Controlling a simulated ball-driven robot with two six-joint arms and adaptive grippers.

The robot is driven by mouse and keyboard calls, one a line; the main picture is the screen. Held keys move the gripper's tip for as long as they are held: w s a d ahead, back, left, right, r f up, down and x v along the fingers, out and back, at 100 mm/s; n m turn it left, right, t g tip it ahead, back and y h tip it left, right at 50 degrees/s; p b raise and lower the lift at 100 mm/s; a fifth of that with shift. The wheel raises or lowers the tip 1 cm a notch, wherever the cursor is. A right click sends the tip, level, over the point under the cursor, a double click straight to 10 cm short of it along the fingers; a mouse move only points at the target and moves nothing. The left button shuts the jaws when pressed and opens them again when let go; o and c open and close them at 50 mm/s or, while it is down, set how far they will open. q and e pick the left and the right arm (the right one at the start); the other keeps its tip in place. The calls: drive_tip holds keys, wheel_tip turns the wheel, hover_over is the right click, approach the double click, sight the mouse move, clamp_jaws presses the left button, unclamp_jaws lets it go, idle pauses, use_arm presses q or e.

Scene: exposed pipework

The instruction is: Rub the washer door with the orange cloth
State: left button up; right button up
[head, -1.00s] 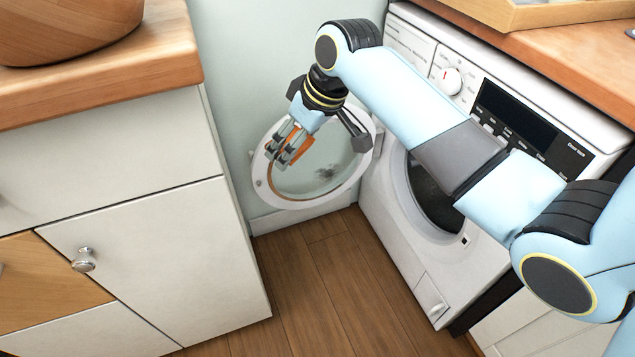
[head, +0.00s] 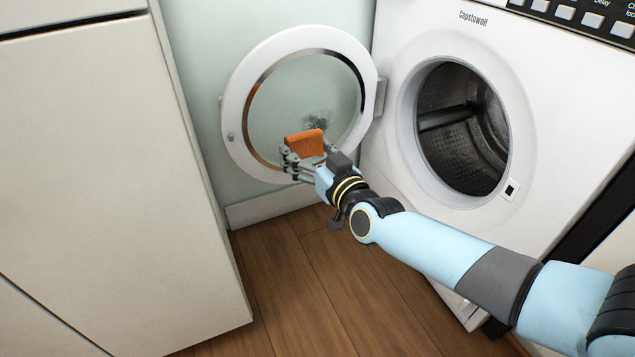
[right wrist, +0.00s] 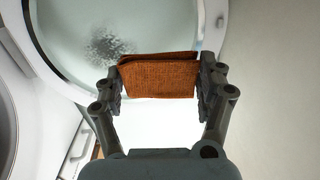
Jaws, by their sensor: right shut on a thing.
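The washer door (head: 240,96) stands open in the head view, with a white ring, a metal inner rim and clear glass. A dark smudge (head: 318,121) shows on its glass, and also in the right wrist view (right wrist: 112,45). My right gripper (head: 303,150) is shut on the orange cloth (head: 304,143), a folded block between the fingers in the right wrist view (right wrist: 158,76). The cloth is in front of the lower glass, just below and left of the smudge. I cannot tell whether it touches the glass. My left gripper is not in view.
The white washer (head: 545,120) with its open drum (head: 462,130) stands right of the door. A white cabinet (head: 100,180) is close on the left. Wooden floor (head: 300,270) lies clear between them.

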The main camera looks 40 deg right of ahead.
drive_tip(key=d+f+b, duration=0.1)
drive_tip(key=d+f+h+b, duration=0.1)
drive_tip(key=shift+f+m+t, duration=0.3)
drive_tip(key=shift+f+m, duration=0.05)
drive_tip(key=shift+m, duration=0.05)
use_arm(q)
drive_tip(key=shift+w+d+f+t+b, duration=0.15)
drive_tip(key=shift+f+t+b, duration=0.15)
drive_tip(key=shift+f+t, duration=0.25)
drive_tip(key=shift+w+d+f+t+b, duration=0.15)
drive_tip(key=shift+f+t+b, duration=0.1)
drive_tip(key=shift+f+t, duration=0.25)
use_arm(e)
drive_tip(key=w, duration=0.4)
drive_tip(key=shift+w+d, duration=0.25)
drive_tip(key=shift+d, duration=0.1)
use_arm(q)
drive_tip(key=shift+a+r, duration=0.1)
use_arm(e)
drive_tip(key=shift+w+d, duration=0.2)
drive_tip(key=shift+w, duration=0.7)
